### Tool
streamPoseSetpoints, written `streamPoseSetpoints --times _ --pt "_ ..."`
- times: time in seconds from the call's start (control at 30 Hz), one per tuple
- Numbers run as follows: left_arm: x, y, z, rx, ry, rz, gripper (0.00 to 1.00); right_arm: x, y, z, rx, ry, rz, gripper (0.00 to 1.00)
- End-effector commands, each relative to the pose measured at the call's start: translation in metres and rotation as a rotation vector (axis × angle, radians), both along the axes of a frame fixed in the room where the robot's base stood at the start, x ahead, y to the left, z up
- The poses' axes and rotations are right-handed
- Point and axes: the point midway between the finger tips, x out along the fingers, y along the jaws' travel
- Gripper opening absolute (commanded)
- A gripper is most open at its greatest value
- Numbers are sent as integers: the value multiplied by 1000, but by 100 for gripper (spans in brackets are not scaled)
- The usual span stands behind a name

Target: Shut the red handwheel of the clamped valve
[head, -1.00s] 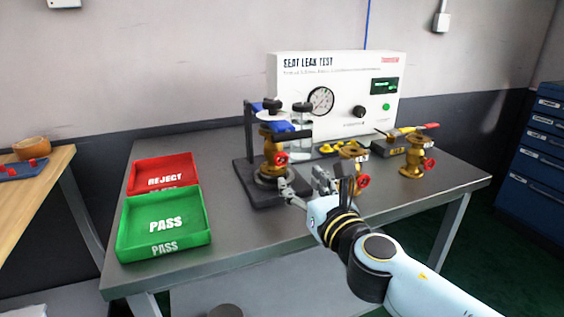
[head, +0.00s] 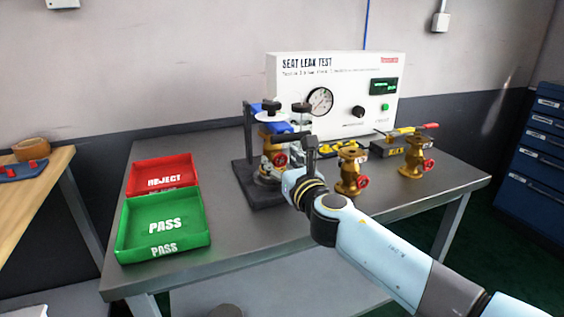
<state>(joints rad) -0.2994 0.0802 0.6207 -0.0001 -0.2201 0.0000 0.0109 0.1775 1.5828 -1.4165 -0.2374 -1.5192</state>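The clamped valve (head: 267,141) is a brass body held upright in a dark clamp stand (head: 248,140) with a blue clamp part, left of the test box. Its red handwheel (head: 280,160) shows only in part, behind and between the parts of my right gripper (head: 283,156). The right gripper is right at the handwheel, its fingers overlapping the valve's front. Whether the fingers touch or close on the wheel cannot be made out. My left gripper is not in view.
Two more brass valves with red handwheels stand to the right, one near my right forearm (head: 350,172) and one farther right (head: 414,158). The seat leak test box (head: 345,75) stands behind. The red reject tray (head: 140,178) and green pass tray (head: 125,240) sit left.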

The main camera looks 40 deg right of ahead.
Motion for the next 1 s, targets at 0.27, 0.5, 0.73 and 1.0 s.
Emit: streamPoseSetpoints --times 0.27,0.5,0.73,1.0 --pt "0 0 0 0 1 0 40 0 0 0 0 0 0 16" --pt "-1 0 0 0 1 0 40 0 0 0 2 0 0 0" --pt "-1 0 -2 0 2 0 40 0 0 -1 50 -12 0 0" --pt "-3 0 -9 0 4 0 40 0 0 -2 219 -52 0 0"
